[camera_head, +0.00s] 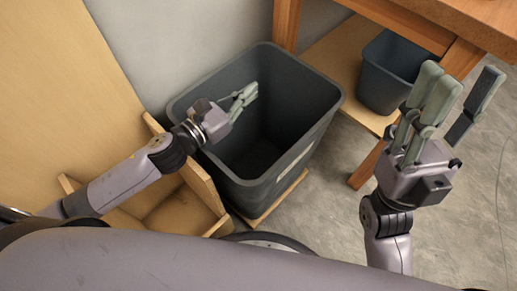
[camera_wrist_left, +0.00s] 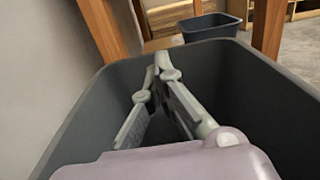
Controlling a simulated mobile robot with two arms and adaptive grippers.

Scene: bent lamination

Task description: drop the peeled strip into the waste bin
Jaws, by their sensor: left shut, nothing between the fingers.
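The large dark grey waste bin (camera_head: 240,178) stands upright against the wall, open at the top. My left gripper (camera_head: 248,93) reaches over its left rim and sits above the opening, its fingers closed and empty. In the left wrist view the gripper's fingers (camera_wrist_left: 158,68) come together at the tips, with the bin's inner walls (camera_wrist_left: 265,95) around and below them. No peeled strip shows in either view, and the bin's deep floor is dark. My right gripper (camera_head: 460,88) is raised at the right, its fingers spread apart with nothing visible between them.
A smaller grey bin (camera_head: 388,72) stands on the low shelf of a wooden table (camera_head: 445,35) at the upper right. A wooden panel (camera_head: 60,60) and box-like wooden frame (camera_head: 195,180) stand left of the large bin. Grey floor (camera_head: 320,215) is clear between the large bin and my right arm.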

